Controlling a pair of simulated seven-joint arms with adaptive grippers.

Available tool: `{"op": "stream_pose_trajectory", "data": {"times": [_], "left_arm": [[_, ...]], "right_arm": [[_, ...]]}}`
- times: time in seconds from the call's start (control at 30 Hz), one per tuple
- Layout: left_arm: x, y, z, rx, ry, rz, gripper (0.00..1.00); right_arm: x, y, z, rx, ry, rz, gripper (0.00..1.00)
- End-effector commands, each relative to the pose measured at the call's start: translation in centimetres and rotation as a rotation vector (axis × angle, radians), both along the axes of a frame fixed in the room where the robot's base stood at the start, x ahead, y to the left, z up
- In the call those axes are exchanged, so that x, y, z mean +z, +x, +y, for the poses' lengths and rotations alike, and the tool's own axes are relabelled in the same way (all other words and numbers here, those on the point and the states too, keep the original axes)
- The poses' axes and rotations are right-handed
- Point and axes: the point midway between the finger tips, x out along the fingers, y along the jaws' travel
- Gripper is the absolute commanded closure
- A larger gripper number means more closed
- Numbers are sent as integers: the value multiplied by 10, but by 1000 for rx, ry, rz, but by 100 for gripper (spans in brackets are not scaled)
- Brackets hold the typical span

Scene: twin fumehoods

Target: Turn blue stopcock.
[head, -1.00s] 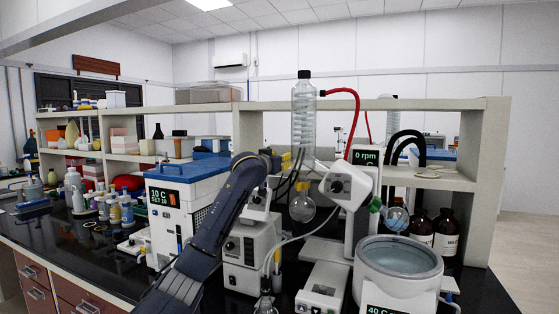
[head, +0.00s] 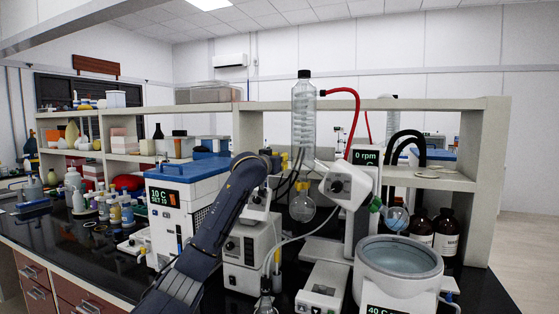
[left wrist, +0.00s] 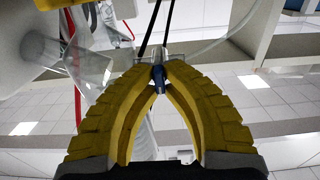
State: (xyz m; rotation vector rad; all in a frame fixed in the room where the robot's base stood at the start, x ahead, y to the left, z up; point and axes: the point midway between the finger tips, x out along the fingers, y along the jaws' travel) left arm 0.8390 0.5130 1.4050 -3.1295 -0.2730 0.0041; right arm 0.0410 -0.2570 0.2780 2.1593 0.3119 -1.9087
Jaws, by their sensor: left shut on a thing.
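The blue stopcock (left wrist: 159,79) sits on a clear glass piece (left wrist: 174,54) in the left wrist view. My left gripper (left wrist: 159,66) has its yellow fingers closed on the stopcock from both sides, with the tips meeting around it. The stopcock itself is too small or hidden to make out there. My right gripper is in neither view.
The evaporator head (head: 345,186) and a round flask (head: 302,208) are close by the gripper. A water bath (head: 398,258) stands front right. A blue-lidded chiller (head: 184,195) stands left of my arm. Brown bottles (head: 446,232) stand at right.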

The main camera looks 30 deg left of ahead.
Motion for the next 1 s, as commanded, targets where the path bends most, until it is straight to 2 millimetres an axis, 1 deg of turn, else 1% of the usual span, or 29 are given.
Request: {"op": "stream_pose_trajectory", "data": {"times": [0.17,0.37,0.57,1.0], "left_arm": [[3,-1,0,1,17,-2,100],[4,-1,1,2,102,12,100],[4,-1,-1,1,264,38,100],[4,-1,-5,0,676,109,100]], "right_arm": [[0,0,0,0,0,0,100],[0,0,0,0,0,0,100],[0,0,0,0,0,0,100],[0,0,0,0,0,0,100]]}}
